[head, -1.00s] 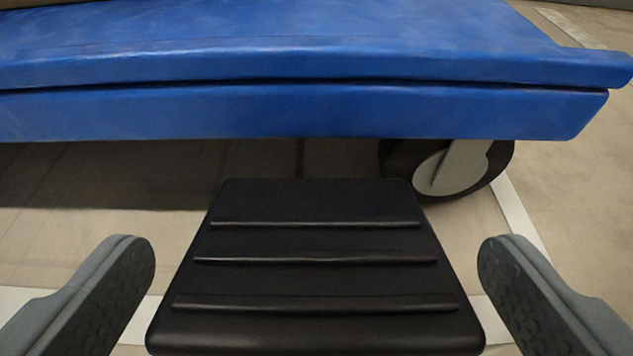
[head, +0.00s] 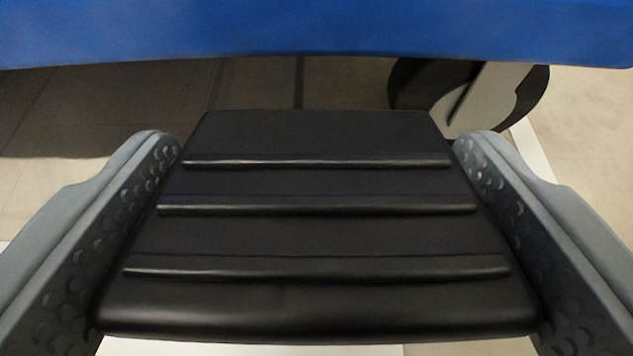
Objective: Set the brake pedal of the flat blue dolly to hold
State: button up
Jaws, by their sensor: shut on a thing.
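The black brake pedal (head: 318,235), with three raised ridges across its top, fills the lower middle of the head view. My gripper (head: 315,145) is shut on the pedal, one grey padded finger against its left side and one against its right. The flat blue dolly (head: 300,30) spans the top of the view, beyond the pedal. How the pedal joins the dolly is hidden, and I cannot tell its brake setting.
A dark wheel with a grey bracket (head: 498,95) stands under the dolly at the right. The beige floor (head: 595,130) is clear at the right, with a white line (head: 528,145) on it. The floor under the dolly lies in shadow.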

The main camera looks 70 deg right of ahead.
jog(key=shift+s+a+f+t+h, duration=0.15)
jog(key=shift+f+t+h, duration=0.45)
jog(key=shift+h, duration=0.7)
jog(key=shift+f, duration=0.1)
jog(key=o, duration=1.4)
jog(key=shift+a, duration=0.15)
jog(key=v, duration=1.7)
jog(key=shift+a, duration=0.1)
